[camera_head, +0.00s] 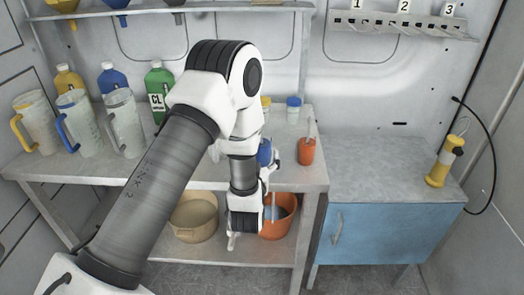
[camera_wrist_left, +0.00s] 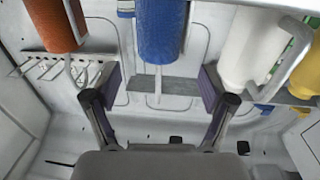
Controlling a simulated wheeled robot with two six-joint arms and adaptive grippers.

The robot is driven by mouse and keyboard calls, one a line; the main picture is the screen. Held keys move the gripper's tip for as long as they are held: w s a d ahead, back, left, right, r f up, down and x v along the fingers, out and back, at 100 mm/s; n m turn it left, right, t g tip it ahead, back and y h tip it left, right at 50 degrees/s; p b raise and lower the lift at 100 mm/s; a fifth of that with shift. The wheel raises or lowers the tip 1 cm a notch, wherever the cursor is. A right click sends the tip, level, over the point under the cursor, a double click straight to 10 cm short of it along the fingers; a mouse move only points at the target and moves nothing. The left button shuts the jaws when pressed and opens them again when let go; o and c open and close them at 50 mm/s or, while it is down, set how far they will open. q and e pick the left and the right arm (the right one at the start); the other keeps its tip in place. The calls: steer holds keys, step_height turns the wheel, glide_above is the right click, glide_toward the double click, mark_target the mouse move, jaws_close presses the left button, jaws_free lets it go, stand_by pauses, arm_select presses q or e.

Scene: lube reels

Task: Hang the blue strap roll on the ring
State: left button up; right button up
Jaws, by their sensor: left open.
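The blue strap roll (camera_head: 264,153) appears to be the blue cylinder on the grey bench, mostly hidden behind my left wrist in the head view. In the left wrist view the blue roll (camera_wrist_left: 160,32) stands ahead, centred between the fingers, with a thin grey piece sticking out from it. My left gripper (camera_wrist_left: 160,88) is open and empty, its fingertips apart from the roll. In the head view my left gripper (camera_head: 269,166) is partly hidden by its own arm. I cannot single out a ring; a numbered rail with hooks (camera_head: 400,25) is on the wall at upper right.
An orange cylinder (camera_head: 306,151) stands right of the blue roll. Clear jugs (camera_head: 123,122) and a green bottle (camera_head: 158,82) stand to the left. Beige (camera_head: 194,218) and orange (camera_head: 285,220) buckets are below. A yellow lamp (camera_head: 444,162) stands on the otherwise clear blue cabinet (camera_head: 380,237).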

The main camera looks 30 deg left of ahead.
arm_select(q)
steer(key=p+x, duration=0.1)
steer(key=x, duration=0.3)
steer(key=shift+w+a, duration=0.15)
steer(key=shift+w, duration=0.1)
steer(key=c, duration=1.4)
steer(key=shift+r, duration=0.1)
